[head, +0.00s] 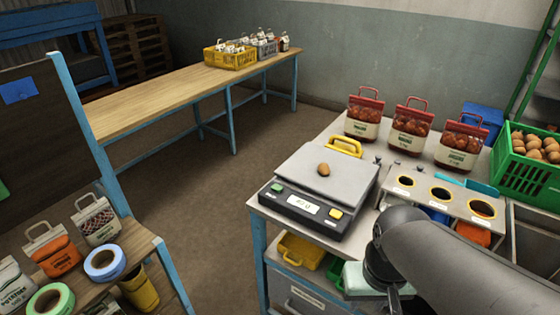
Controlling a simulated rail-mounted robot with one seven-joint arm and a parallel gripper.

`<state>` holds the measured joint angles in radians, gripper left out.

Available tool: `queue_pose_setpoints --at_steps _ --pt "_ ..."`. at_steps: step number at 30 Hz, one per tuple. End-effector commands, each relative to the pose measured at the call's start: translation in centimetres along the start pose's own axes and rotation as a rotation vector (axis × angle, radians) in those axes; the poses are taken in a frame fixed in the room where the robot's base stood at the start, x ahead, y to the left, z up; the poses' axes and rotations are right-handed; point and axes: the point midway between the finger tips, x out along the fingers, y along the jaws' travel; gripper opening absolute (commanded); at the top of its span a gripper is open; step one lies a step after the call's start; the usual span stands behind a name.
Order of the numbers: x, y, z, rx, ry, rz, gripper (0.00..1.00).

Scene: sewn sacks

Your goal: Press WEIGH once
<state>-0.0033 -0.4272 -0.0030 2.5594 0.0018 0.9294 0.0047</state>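A scale (342,185) with a flat grey plate stands on the grey work table. A single brown potato (323,169) lies on the plate. The scale's dark front panel has a lit display (303,204), a green button (277,187) at its left and a yellow button (335,213) at its right. The button labels are too small to read, so I cannot tell which one is WEIGH. My gripper (392,300) is at the bottom edge, below and to the right of the scale, apart from it. Its fingers are mostly out of frame.
Three filled red-topped sacks (411,127) stand behind the scale. A holder with round openings (440,194) is to its right, near my arm. A green crate of potatoes (527,165) is at the far right. A yellow handle (345,146) rises behind the plate.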

Motion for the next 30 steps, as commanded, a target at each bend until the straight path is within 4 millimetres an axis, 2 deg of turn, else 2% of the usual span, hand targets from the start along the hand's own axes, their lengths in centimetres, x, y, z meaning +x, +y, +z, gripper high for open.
queue_pose_setpoints --at_steps 1,3,30 --pt "0.0 0.0 0.0 0.0 0.0 0.0 0.18" --pt "0.0 0.0 0.0 0.0 0.0 0.0 0.0" --pt "0.0 0.0 0.0 0.0 0.0 0.0 0.0"
